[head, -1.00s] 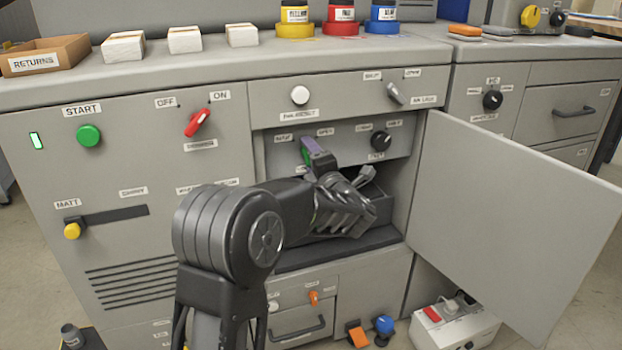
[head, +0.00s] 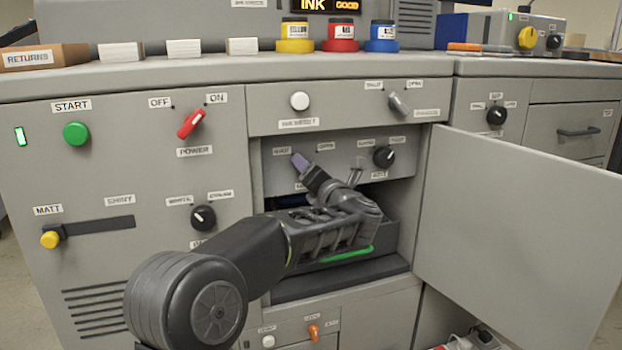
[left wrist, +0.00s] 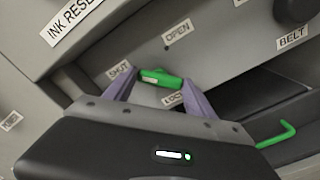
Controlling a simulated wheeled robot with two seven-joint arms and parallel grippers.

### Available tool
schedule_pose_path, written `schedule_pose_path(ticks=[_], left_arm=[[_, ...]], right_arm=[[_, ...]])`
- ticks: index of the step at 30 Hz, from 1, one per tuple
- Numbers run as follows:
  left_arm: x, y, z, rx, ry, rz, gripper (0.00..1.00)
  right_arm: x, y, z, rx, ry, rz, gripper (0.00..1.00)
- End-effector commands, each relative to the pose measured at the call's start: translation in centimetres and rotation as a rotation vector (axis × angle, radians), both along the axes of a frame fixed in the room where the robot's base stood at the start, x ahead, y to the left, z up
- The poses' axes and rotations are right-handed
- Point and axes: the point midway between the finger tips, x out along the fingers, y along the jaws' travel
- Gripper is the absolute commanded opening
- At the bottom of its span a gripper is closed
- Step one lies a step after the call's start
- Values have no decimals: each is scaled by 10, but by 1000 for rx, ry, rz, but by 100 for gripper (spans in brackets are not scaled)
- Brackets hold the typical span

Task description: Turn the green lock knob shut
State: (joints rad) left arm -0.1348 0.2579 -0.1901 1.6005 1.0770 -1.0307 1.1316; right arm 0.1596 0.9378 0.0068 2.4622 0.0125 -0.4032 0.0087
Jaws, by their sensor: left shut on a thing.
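The green lock knob (left wrist: 160,78) shows in the left wrist view as a short bar lying nearly level between my two purple fingertips. The SHUT label (left wrist: 119,70) is just off its left end, the OPEN label (left wrist: 178,34) is above right, and the LOCK label (left wrist: 175,98) is below it. My left gripper (left wrist: 163,91) is shut on the knob. In the head view my left gripper (head: 299,161) reaches the recessed panel, and its purple finger and wrist hide the knob. My right gripper is not in view.
An open door (head: 520,230) stands to the right of the recess. A black knob (head: 384,157) is on the same panel, right of my gripper. A green handle (head: 347,255) lies in the bay below my wrist. The red power switch (head: 191,124) is to the left.

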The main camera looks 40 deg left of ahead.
Motion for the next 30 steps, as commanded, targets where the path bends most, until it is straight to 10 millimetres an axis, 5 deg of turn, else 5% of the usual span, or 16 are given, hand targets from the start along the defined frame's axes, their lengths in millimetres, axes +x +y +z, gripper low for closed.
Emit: schedule_pose_path(ticks=[10,11,18,30], left_arm=[[0,0,-1,-9,-5,0,23],[0,0,-1,-9,-6,0,65],[0,0,-1,-6,-4,0,85],[-4,-7,1,-6,-5,-1,85]], right_arm=[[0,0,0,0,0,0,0],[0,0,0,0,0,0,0],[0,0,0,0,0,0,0],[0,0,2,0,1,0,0]])
